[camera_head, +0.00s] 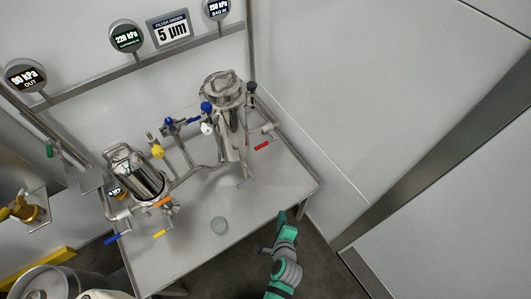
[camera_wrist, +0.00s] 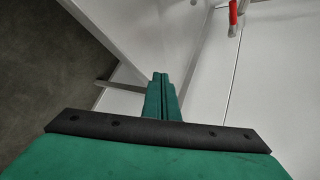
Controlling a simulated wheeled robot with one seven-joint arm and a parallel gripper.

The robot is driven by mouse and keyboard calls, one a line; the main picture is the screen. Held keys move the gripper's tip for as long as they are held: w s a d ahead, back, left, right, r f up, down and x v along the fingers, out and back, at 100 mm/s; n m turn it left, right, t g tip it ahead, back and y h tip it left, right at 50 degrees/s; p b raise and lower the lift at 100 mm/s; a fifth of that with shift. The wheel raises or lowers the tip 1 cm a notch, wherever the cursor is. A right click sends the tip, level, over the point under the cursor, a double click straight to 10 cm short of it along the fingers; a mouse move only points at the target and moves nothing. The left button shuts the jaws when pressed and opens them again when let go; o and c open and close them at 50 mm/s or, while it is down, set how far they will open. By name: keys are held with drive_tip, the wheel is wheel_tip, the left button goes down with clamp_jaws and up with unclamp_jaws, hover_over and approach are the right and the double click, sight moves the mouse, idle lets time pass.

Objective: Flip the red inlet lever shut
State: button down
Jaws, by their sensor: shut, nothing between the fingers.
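The red lever (camera_head: 262,146) sticks out at the right side of the tall steel filter housing (camera_head: 231,130), low near its base pipework. In the wrist view the red lever (camera_wrist: 233,14) shows at the top right edge, cut off by the frame. My gripper (camera_head: 281,218) is beside the table's front right edge, below and to the right of the lever and apart from it. In the wrist view its green fingers (camera_wrist: 161,80) are together with nothing between them. Whether the lever lies along or across its pipe is too small to tell.
A second steel housing (camera_head: 137,178) stands at the left with blue (camera_head: 111,239), yellow (camera_head: 159,233) and orange (camera_head: 161,202) levers. Gauges hang on the back wall. The table's right front is clear.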

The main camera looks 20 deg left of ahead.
drive_tip(key=w+a+r+m+g+y, duration=0.1)
drive_tip(key=w+a+r+m+y, duration=0.1)
drive_tip(key=w, duration=0.6)
drive_tip(key=w+a+r+m+g+y, duration=0.2)
drive_tip(key=w+a+m, duration=0.3)
drive_tip(key=w, duration=0.4)
drive_tip(key=shift+a+r+m+y, duration=0.3)
drive_tip(key=shift+r+m+y, duration=0.1)
drive_tip(key=shift+r+y, duration=0.4)
drive_tip(key=shift+f, duration=0.1)
drive_tip(key=w+a+f, duration=0.1)
drive_tip(key=w+a, duration=0.4)
drive_tip(key=a, duration=0.2)
drive_tip(key=shift+w+a, duration=0.25)
drive_tip(key=shift+w, duration=0.05)
